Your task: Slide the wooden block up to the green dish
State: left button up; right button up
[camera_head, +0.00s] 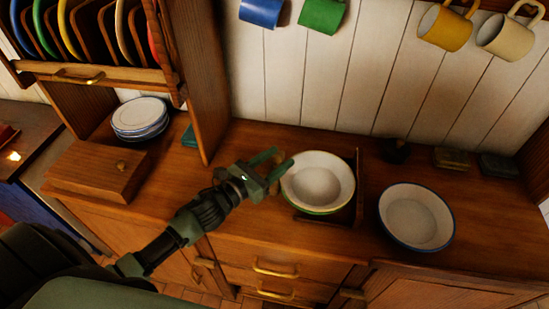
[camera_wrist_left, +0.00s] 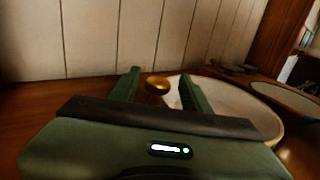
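A white dish with a green rim (camera_head: 318,184) stands on the wooden counter, right of my left gripper. A white bowl, apparently the same dish, shows right of my fingers in the left wrist view (camera_wrist_left: 250,108). A low wooden block with a round knob (camera_head: 92,174) lies at the counter's left end, well apart from the dish. My left gripper (camera_head: 278,164) is open, its fingertips close to the dish's left rim; contact cannot be told. A small brass-coloured round thing (camera_wrist_left: 157,84) shows between the fingers, not visibly gripped. My right gripper is out of view.
A blue-rimmed bowl (camera_head: 416,216) stands to the right. Dark wooden edges (camera_head: 359,187) show beside the green-rimmed dish. Stacked plates (camera_head: 140,117) and an upright divider (camera_head: 207,80) stand at left. Mugs (camera_head: 446,27) hang above. The counter between block and dish is mostly clear under my arm.

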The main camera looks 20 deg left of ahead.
pick_arm(q)
jog(key=shift+a, duration=0.1)
jog(key=shift+s+a+f, duration=0.1)
jog(key=shift+s, duration=0.25)
jog(key=b+v, duration=0.2)
jog(key=v, duration=0.5)
jog(key=shift+r, duration=0.25)
